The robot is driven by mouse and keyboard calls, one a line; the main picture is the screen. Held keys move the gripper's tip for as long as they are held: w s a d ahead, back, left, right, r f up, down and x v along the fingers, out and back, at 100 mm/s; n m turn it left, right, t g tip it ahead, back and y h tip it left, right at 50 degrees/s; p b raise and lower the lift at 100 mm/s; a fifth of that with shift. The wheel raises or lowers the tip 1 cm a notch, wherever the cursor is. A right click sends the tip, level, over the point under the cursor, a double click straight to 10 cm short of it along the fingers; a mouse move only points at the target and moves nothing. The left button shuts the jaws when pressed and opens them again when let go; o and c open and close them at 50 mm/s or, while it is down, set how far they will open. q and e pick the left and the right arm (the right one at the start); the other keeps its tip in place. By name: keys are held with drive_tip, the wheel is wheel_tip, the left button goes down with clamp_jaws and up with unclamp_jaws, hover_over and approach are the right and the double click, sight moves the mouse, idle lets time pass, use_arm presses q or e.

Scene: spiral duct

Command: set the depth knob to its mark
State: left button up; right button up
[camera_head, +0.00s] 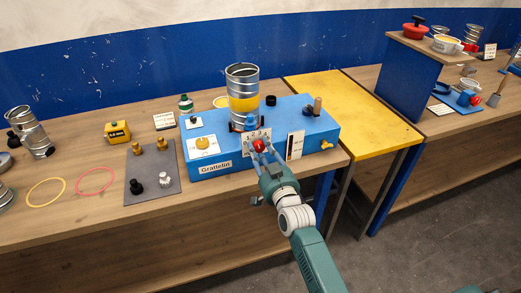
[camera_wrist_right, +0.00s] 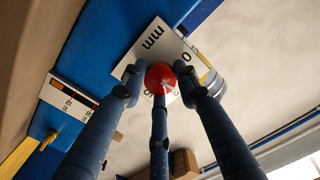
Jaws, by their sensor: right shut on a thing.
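The depth knob is a small red knob (camera_head: 259,146) on a white dial plate (camera_head: 251,137) on the front of the blue machine (camera_head: 209,164). In the right wrist view the red knob (camera_wrist_right: 161,77) has a pale line on its face. The white plate (camera_wrist_right: 150,44) around it reads "mm" and "0"; other figures are partly hidden by my fingers. My right gripper (camera_head: 261,153) is at the knob, its fingers (camera_wrist_right: 160,82) closed around it. Which figure the line points at is too small to tell. My left gripper is not in view.
A metal cylinder with a yellow band (camera_head: 243,104) stands on the machine. A black-and-white scale plate (camera_head: 295,145) and a brass tap (camera_head: 326,145) are right of the knob. A yellow knob (camera_head: 202,142) is left. A grey mat (camera_head: 150,186) with small fittings lies further left.

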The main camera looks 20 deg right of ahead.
drive_tip(key=shift+f, duration=0.4)
drive_tip(key=o, duration=1.1)
drive_tip(key=shift+a, duration=0.1)
drive_tip(key=shift+o, duration=0.3)
drive_tip(key=shift+r, duration=0.15)
drive_tip(key=shift+s, duration=0.1)
drive_tip(key=s, duration=1.2)
drive_tip(key=shift+d, duration=0.25)
drive_tip(key=shift+w, duration=0.1)
